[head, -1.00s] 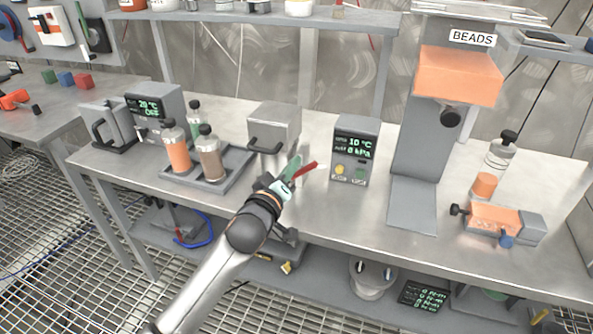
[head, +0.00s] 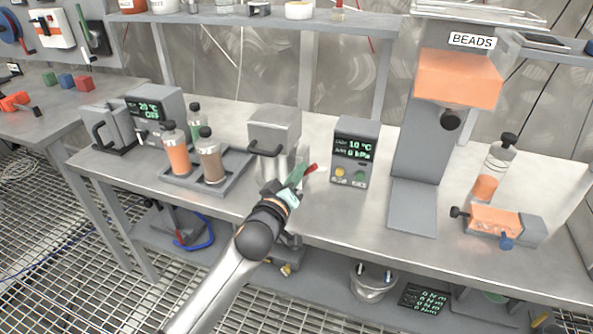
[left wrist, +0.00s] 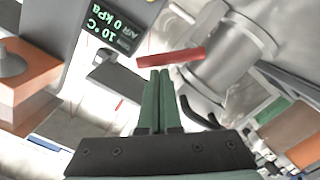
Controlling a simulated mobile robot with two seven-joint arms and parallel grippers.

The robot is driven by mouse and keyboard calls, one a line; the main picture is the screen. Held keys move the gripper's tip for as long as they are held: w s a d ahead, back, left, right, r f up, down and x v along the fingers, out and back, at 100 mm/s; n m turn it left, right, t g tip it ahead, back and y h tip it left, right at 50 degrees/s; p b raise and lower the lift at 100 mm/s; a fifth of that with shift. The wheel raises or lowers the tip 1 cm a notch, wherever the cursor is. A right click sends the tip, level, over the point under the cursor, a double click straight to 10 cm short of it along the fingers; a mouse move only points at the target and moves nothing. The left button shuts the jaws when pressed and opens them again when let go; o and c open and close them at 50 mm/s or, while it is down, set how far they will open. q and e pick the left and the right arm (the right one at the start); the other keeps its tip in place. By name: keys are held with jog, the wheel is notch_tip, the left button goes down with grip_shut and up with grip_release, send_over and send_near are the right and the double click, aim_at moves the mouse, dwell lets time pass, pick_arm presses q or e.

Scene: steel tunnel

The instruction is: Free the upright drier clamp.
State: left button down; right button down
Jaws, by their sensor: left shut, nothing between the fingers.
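My left gripper (head: 300,172) has green fingers, pressed together and empty, in front of the grey box-topped unit on the bench. A red lever (head: 311,168) shows just beside the fingertips. In the left wrist view the red lever (left wrist: 171,58) lies across just beyond the closed fingertips (left wrist: 160,72), by a grey metal cylinder (left wrist: 222,62); I cannot tell whether they touch. I cannot tell for sure that the lever belongs to the drier clamp. The grey unit (head: 274,130) has a dark handle, and its lower part is partly hidden by my gripper. My right gripper is not in view.
A display box (head: 352,150) reading 10 °C and 0 kPa stands right of the lever. A tray (head: 232,178) with several bottles is to the left. The BEADS dispenser (head: 418,150), a bottle with orange contents (head: 498,157) and an orange fixture (head: 494,219) stand further right.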

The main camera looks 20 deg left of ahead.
pick_arm(q)
jog(key=shift+d+f+m, duration=0.15)
jog(key=shift+d+m, duration=0.1)
jog(key=shift+m, duration=0.25)
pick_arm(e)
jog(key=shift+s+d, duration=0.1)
pick_arm(q)
jog(key=shift+d+f+m+p, duration=0.3)
jog(key=shift+d+m+p, duration=0.15)
jog(key=shift+m, duration=0.55)
jog(key=shift+d+f+m+y, duration=0.15)
jog(key=shift+d+f+m, duration=0.1)
jog(key=shift+m, duration=0.5)
jog(key=shift+d+f+m+y, duration=0.15)
jog(key=shift+f+m, duration=0.1)
jog(key=shift+m, duration=0.5)
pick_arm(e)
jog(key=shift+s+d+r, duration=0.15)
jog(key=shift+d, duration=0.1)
